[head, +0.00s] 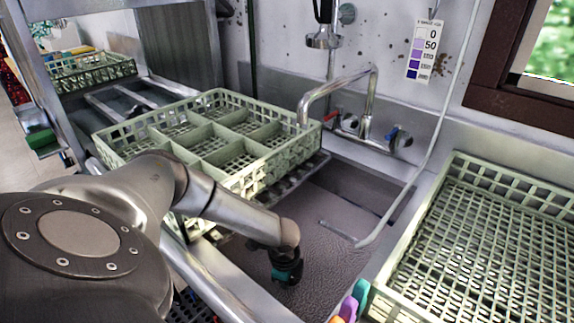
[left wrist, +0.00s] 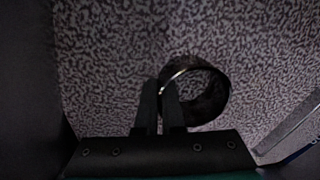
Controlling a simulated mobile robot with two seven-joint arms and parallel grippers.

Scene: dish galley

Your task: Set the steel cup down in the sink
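The steel cup (left wrist: 214,98) shows in the left wrist view as a dark round cup with a shiny rim, seen from above against the speckled sink floor. My left gripper (left wrist: 159,88) has its two fingers close together on the left part of the cup's rim, with the cup wall between them. In the head view, my left gripper (head: 289,279) points down into the sink (head: 335,225), near its front side. The cup is hidden there. I cannot tell whether the cup touches the sink floor. My right gripper is not in view.
A green divided rack (head: 215,140) stands over the left part of the sink. Another green rack (head: 480,250) lies to the right. A faucet (head: 345,90) stands behind, and a pale hose (head: 425,150) hangs into the basin.

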